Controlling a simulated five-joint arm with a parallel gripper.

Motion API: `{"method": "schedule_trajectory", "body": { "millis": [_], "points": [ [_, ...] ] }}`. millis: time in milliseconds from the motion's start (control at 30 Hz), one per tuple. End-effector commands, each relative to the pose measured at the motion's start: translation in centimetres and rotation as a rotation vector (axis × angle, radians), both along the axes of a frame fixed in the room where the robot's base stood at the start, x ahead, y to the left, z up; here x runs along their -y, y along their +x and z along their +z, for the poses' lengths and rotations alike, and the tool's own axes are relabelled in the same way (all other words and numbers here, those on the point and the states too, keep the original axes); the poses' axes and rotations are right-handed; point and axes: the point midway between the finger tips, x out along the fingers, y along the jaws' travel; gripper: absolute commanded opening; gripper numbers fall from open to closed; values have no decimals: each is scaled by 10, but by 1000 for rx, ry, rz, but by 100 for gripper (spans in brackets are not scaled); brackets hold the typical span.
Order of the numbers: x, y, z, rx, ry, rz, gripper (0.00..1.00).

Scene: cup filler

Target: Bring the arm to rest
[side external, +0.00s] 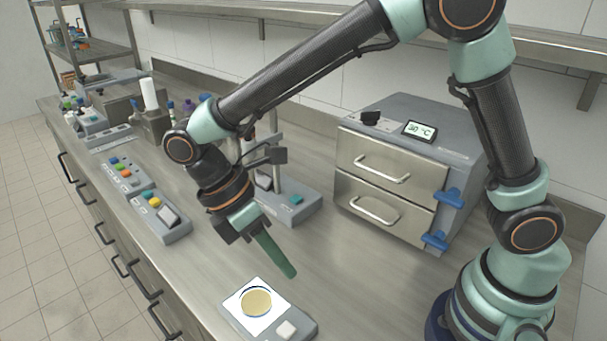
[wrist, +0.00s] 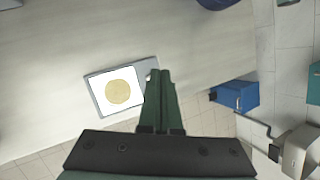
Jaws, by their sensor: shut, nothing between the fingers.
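My gripper (side external: 275,256) shows in the side external view with its green fingers pointing down and to the right, above the bench. In the wrist view its two fingers (wrist: 159,74) lie together, shut and empty. Below the fingertips in the side external view is a small grey device (side external: 289,329) with a white square top and a round tan disc or cup (side external: 256,302) on it. In the wrist view the tan round thing (wrist: 118,92) lies to the left of the fingers, apart from them.
A grey two-drawer warmer (side external: 391,178) reading 30 °C stands at the back right, its drawers shut. A stand with a grey base (side external: 292,203) is behind my gripper. Button panels (side external: 160,217) line the left front edge. Bare bench lies between the warmer and the small device.

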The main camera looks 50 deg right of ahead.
Motion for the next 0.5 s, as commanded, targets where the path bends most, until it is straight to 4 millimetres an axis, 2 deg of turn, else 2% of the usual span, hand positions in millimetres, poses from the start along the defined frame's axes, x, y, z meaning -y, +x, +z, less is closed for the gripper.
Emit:
{"method": "schedule_trajectory", "body": {
  "millis": [33, 233, 500],
  "points": [
    [12, 7, 12, 60, 23, -73, 0],
    [57, 22, 46, 276, 90, -355, 0],
    [119, 26, 79, 560, 175, -742, 0]
  ]
}}
